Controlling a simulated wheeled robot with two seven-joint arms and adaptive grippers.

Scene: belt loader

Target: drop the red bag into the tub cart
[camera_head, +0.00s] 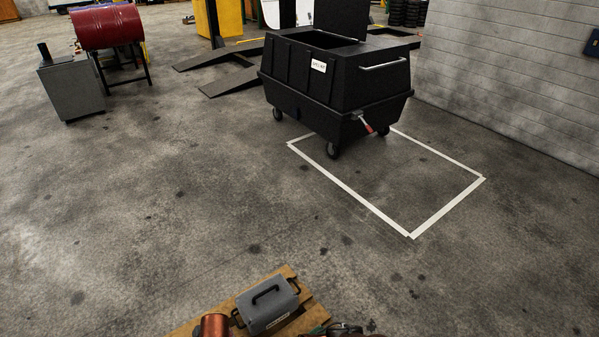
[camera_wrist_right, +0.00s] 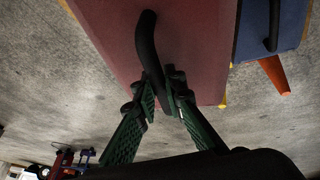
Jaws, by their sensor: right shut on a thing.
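In the right wrist view, my right gripper (camera_wrist_right: 160,90) has its green fingers closed on the black handle (camera_wrist_right: 150,45) of the red bag (camera_wrist_right: 195,40). The bag's dull red side fills much of the upper middle. The red bag is not visible in the head view. The tub cart (camera_head: 330,88) is a black, wheeled bin with a small white label, at the upper middle of the head view. A panel stands upright over its top, beside a dark opening; its inside is mostly hidden. My left gripper is not in view.
White tape (camera_head: 440,208) marks a floor rectangle in front of the cart. A wooden pallet (camera_head: 190,327) at the bottom bears a grey case (camera_head: 267,310) and a copper-coloured cylinder (camera_head: 213,326). A blue object (camera_wrist_right: 290,25) and orange cone (camera_wrist_right: 274,74) show beside the bag. The middle floor is clear.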

